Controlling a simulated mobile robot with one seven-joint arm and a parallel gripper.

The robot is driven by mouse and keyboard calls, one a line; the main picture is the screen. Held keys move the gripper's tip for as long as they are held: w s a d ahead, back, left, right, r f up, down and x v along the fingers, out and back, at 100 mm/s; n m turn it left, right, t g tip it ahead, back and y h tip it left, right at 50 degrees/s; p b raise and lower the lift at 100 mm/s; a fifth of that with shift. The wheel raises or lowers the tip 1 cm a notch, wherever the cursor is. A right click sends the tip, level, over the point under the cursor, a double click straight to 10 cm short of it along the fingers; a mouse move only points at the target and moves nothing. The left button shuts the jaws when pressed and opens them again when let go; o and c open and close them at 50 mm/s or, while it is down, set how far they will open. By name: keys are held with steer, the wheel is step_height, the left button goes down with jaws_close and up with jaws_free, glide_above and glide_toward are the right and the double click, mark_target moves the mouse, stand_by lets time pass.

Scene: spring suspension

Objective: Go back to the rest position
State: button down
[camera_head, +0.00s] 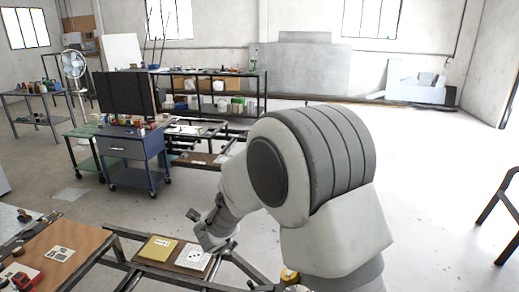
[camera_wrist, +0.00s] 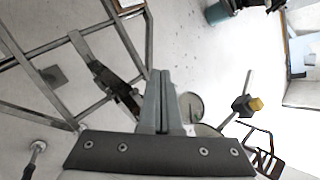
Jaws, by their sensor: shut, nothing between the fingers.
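My gripper (camera_wrist: 161,76) shows in the wrist view with its two fingers pressed together and nothing between them. Below the fingers is its dark bar with several bolts. In the head view my arm fills the middle right and bends down to the wrist, which is above the low bench; the fingertips cannot be made out there. A yellow plate (camera_head: 158,248) and a white plate (camera_head: 193,258) lie on the bench just left of and below my wrist. No spring can be made out in either view.
A brown tabletop (camera_head: 75,243) with a red item (camera_head: 22,281) is at the lower left. A blue cart (camera_head: 135,150) stands behind, with shelving beyond. A dark chair-like frame (camera_head: 507,215) is at the right edge. The wrist view shows metal rails (camera_wrist: 68,38) at left.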

steer(key=s+d+r+n+y+b, duration=0.1)
steer(key=s+d+r+n+y, duration=0.2)
steer(key=r+n, duration=0.45)
steer(key=s+d+r+n+y, duration=0.1)
steer(key=s+d+r+n, duration=0.25)
steer(key=r+n, duration=0.4)
steer(key=s+d+n+g+h+b, duration=0.1)
steer(key=s+d+n+h, duration=0.1)
steer(key=s+d+n, duration=0.3)
steer(key=s+d+n+g+h+b, duration=0.1)
steer(key=s+d+n, duration=0.5)
steer(key=s+d, duration=0.6)
steer(key=s+h, duration=0.1)
steer(key=s, duration=0.4)
steer(key=shift+s+r+g, duration=0.35)
steer(key=shift+r+g, duration=0.05)
